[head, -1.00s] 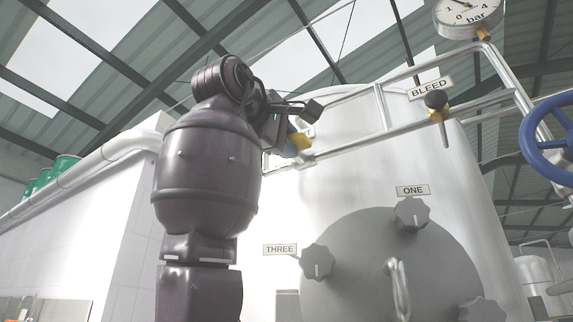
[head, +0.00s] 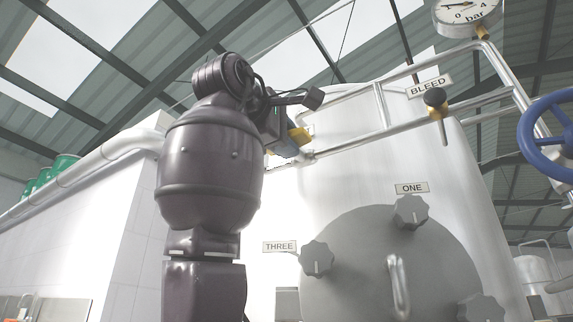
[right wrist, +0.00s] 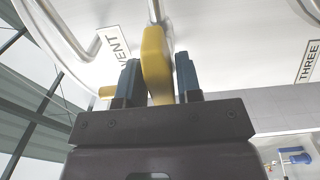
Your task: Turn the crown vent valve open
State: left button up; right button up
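The crown vent valve has a yellow handle (right wrist: 157,60), seen close up in the right wrist view beside a tag reading VENT (right wrist: 120,46). In the head view my right gripper (head: 289,143) is at the pipe in front of the tank, with a bit of the yellow handle (head: 300,133) showing. My arm hides most of the valve there. My left gripper is not in view.
A BLEED valve (head: 436,99) sits on the pipe to the right, under a pressure gauge (head: 466,14). A blue handwheel (head: 529,152) is at the right edge. Knobs ONE (head: 410,211) and THREE (head: 317,259) stand out from the tank's round grey plate (head: 360,285).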

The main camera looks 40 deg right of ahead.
jog(key=shift+o, duration=1)
jog(key=shift+a, duration=0.1)
jog(key=b+v, duration=0.1)
jog(key=v, duration=0.9)
jog(key=shift+s+a, duration=0.15)
jog(key=shift+a, duration=0.05)
jog(key=shift+f, duration=0.1)
